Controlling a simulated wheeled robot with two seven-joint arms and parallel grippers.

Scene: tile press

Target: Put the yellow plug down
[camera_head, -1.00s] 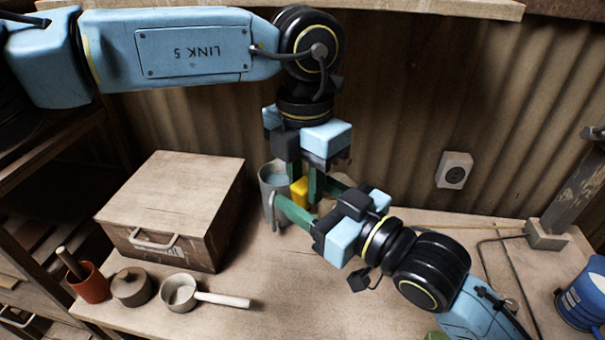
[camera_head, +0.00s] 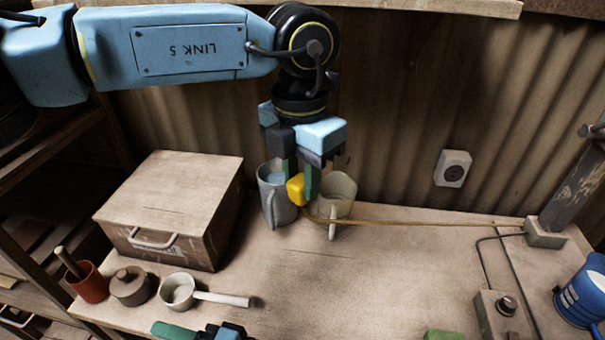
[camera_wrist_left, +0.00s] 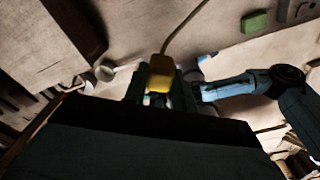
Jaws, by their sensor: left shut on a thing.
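The yellow plug (camera_head: 296,189) is between the green fingers of my left gripper (camera_head: 300,182), which is shut on it and points down above the back of the bench. The plug also shows in the left wrist view (camera_wrist_left: 160,75). Its cord (camera_head: 420,223) runs right across the bench towards the post's foot. My right gripper (camera_head: 190,331) shows only in part at the bottom edge, apart from the plug; its jaw opening is unclear.
A grey mug (camera_head: 270,205) and a pale mug (camera_head: 343,190) flank the plug closely. A wooden box (camera_head: 170,200), small pots and a ladle (camera_head: 180,292) stand left. A wall socket (camera_head: 453,168) is at the back right. The bench middle is clear.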

